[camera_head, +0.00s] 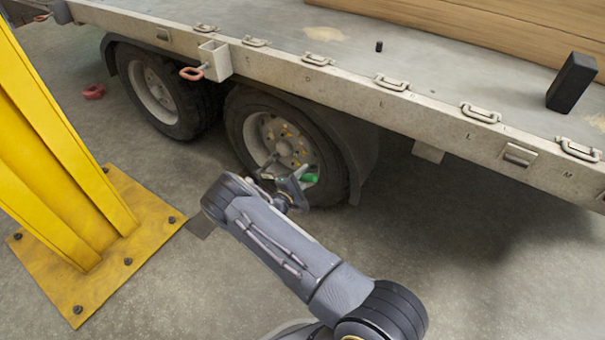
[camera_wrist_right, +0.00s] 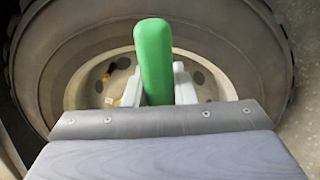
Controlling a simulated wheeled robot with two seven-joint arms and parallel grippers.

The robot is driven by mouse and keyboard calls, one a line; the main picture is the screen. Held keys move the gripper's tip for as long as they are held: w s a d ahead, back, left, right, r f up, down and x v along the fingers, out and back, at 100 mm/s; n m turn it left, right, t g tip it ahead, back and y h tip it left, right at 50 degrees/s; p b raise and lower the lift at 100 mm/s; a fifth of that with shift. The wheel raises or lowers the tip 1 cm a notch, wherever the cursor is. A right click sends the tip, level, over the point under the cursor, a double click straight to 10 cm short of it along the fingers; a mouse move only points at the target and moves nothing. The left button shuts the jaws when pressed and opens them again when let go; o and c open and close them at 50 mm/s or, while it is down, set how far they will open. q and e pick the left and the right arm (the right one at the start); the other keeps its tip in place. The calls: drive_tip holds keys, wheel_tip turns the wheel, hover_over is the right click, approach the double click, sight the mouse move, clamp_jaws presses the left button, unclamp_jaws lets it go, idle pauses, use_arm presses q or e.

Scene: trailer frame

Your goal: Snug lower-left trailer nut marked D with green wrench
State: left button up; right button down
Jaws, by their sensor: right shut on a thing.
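The green wrench (camera_head: 309,178) is in my right gripper (camera_head: 284,178), at the lower part of the trailer's near wheel (camera_head: 279,137). In the right wrist view my right gripper (camera_wrist_right: 158,92) is shut on the wrench's green handle (camera_wrist_right: 154,60), which stands up in front of the wheel rim (camera_wrist_right: 92,88). The wrench's working end is hidden behind the handle and fingers. The nut marked D cannot be made out; some yellowish nuts show around the hub. Whether the wrench sits on a nut cannot be told. My left gripper is not in view.
A yellow post (camera_head: 62,150) with a bolted base plate (camera_head: 150,215) stands at the left. The trailer bed (camera_head: 330,45) overhangs the wheels, with a second wheel (camera_head: 160,90) farther left. A black block (camera_head: 572,82) stands on the bed. The floor at the right is clear.

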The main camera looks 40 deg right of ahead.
drive_tip(key=shift+s+d+f+m+b, duration=0.15)
drive_tip(key=shift+s+f+m+b, duration=0.15)
drive_tip(key=shift+f+m+b, duration=0.35)
drive_tip(key=shift+s+d+f+m+b, duration=0.15)
drive_tip(key=shift+s+f+m+b, duration=0.2)
drive_tip(key=shift+f, duration=0.5)
drive_tip(key=f, duration=0.1)
drive_tip(key=f+m+b, duration=0.1)
drive_tip(key=f+b, duration=0.1)
drive_tip(key=shift+s+d+f+m, duration=0.15)
drive_tip(key=shift+s+m, duration=0.15)
drive_tip(key=shift+f, duration=0.1)
